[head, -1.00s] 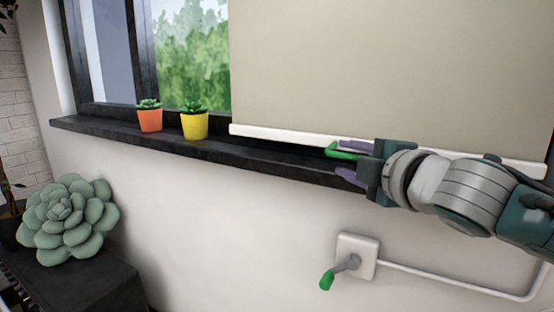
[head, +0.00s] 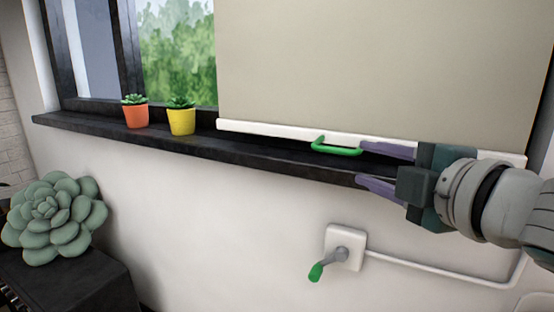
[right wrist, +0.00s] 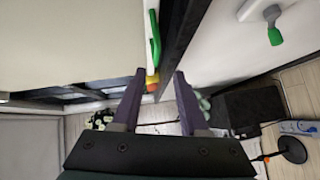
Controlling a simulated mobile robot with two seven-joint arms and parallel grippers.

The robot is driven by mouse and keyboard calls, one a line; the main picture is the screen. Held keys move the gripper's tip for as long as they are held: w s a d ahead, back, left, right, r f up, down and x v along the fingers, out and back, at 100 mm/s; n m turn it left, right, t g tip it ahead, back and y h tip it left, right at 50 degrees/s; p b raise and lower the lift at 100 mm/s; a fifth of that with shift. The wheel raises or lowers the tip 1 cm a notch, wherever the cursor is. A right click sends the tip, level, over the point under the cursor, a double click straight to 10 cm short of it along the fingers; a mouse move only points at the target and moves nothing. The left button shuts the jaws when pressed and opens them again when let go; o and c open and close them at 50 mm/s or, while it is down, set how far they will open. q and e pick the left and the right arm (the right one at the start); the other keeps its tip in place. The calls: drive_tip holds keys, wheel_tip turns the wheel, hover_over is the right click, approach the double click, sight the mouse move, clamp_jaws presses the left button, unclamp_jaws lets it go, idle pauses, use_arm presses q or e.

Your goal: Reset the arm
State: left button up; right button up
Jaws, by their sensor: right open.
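My right gripper (head: 385,167) is open and empty in front of the window sill, just right of the green handle (head: 336,147) on the bottom bar of the blind. The handle is apart from the fingers. In the right wrist view the open fingers (right wrist: 156,85) show with nothing between them up close, and the green handle (right wrist: 153,38) lies above and left of the right finger. The beige blind (head: 370,65) hangs down with its white bar (head: 265,129) just above the sill. My left gripper is not in view.
The dark sill (head: 240,150) bears an orange pot (head: 135,117) and a yellow pot (head: 181,122). A wall plate (head: 352,238) with a green-tipped crank (head: 317,270) is below the sill. A large succulent (head: 55,215) stands on a dark cabinet (head: 85,275) at left.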

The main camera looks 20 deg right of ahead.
drive_tip(key=s+a+f+m+g+y+p, duration=0.1)
drive_tip(key=s+a+f+m+g+p, duration=0.15)
drive_tip(key=s+m+g, duration=0.4)
drive_tip(key=s+a+f+m+g+p, duration=0.1)
drive_tip(key=s+a+m+g+p, duration=0.2)
drive_tip(key=s, duration=0.6)
drive_tip(key=s+a+f+m+g+y+p, duration=0.1)
drive_tip(key=s+a+f+m+g+p, duration=0.2)
drive_tip(key=s, duration=0.5)
wheel_tip(320, 180, up, 38)
drive_tip(key=m+p, duration=0.1)
drive_tip(key=p, duration=3.7)
drive_tip(key=shift+a+h, duration=0.3)
drive_tip(key=shift+a, duration=0.1)
drive_tip(key=shift+f, duration=0.1)
